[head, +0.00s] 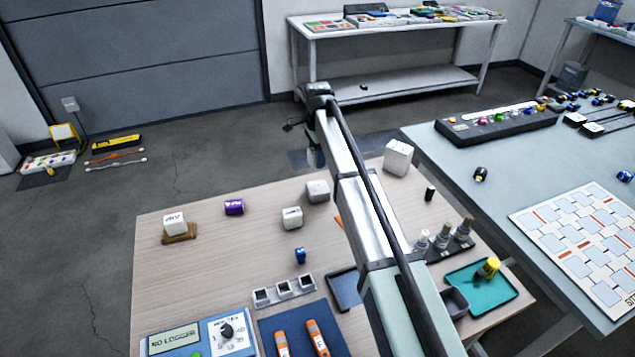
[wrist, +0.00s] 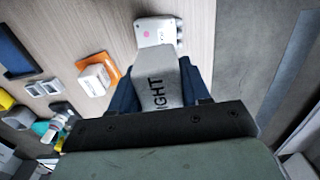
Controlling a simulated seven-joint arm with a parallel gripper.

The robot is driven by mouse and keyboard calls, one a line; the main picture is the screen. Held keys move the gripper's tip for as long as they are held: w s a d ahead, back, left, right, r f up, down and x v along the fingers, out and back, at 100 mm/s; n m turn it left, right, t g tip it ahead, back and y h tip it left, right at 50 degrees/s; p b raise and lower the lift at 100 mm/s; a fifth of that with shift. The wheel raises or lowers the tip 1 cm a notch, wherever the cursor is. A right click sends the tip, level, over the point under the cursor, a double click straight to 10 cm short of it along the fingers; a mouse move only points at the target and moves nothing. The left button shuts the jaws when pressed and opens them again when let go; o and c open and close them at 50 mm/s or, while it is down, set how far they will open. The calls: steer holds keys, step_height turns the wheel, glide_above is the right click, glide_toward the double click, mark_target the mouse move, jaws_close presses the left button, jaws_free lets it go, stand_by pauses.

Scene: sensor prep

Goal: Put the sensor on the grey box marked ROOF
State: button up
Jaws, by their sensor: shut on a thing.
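My gripper (wrist: 160,82) has its dark blue fingers shut on a pale grey block (wrist: 158,92). Its dark lettering reads "IGHT", with any start of the word hidden. Beyond it in the wrist view is a white box (wrist: 157,32) with a pink dot and round parts along one side. In the head view my gripper (head: 314,157) hangs at the arm's far end, past the wooden table's back edge, and its hold is not clear there. A greyish box (head: 318,191) and a white box (head: 292,217) stand on the table. I cannot read ROOF on any box.
A white block on a wooden stand (head: 180,237), a purple box (head: 234,207) and a small blue thing (head: 300,255) stand on the table. A large white box (head: 397,157) stands at the back right. Bottles (head: 443,238) and a teal tray (head: 480,300) lie right of my arm.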

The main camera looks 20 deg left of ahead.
mark_target(317, 186)
step_height(317, 186, down, 9)
steer(key=shift+f, duration=0.1)
stand_by(0.4)
steer(key=shift+f, duration=0.15)
steer(key=o, duration=1.1)
step_height(317, 186, up, 12)
steer(key=shift+r, duration=0.2)
